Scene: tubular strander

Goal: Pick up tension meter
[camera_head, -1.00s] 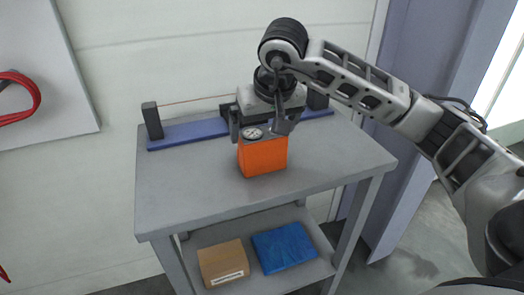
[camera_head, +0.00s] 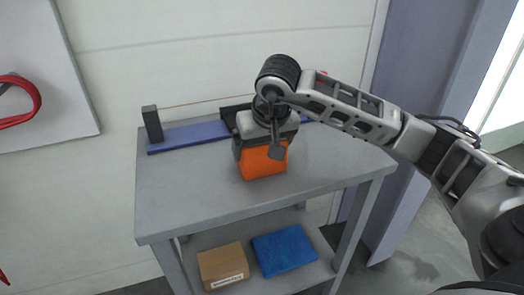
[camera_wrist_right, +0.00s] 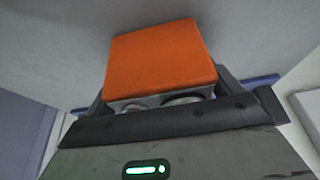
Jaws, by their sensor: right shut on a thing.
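The tension meter (camera_head: 262,165) is an orange box with a dial on its top, at the middle of the grey workbench. My right gripper (camera_head: 260,142) comes down over it from above and is shut on its upper part. The gripper hides the dial in the head view. In the right wrist view the orange body (camera_wrist_right: 160,62) sits between the fingers, and round dial edges show at its near end. I cannot tell whether its underside touches the bench top. My left gripper is not in view.
The grey workbench (camera_head: 180,200) has free room left and right of the meter. Behind it lies a blue rail (camera_head: 190,136) with a black post (camera_head: 152,123) and a thin wire. A cardboard box (camera_head: 222,266) and a blue item (camera_head: 284,248) are on the lower shelf.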

